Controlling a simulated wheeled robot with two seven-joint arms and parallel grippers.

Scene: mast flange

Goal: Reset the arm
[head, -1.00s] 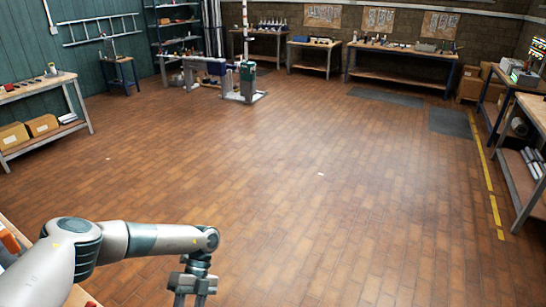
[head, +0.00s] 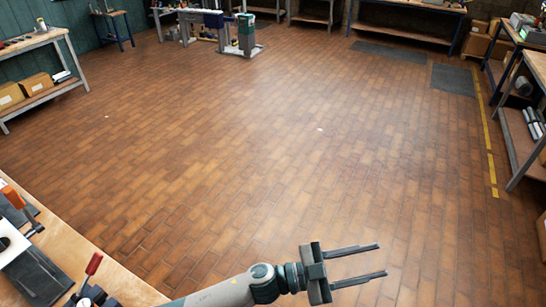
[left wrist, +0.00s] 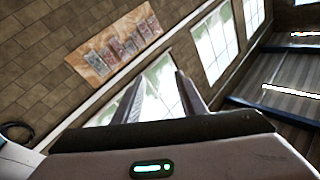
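My left gripper (head: 383,264) reaches in from the bottom of the head view, over the open floor, pointing right. Its two dark fingers are apart with nothing between them. In the left wrist view the two fingers (left wrist: 155,95) also stand apart and empty, against a tilted view of windows and a brick wall. My right gripper is not in view.
A wooden bench (head: 88,262) with a red-handled tool (head: 92,265) and dark parts is at the lower left, close to my left arm. The brick-tiled floor (head: 270,150) ahead is clear. Workbenches (head: 411,7) line the back, and others stand at both sides.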

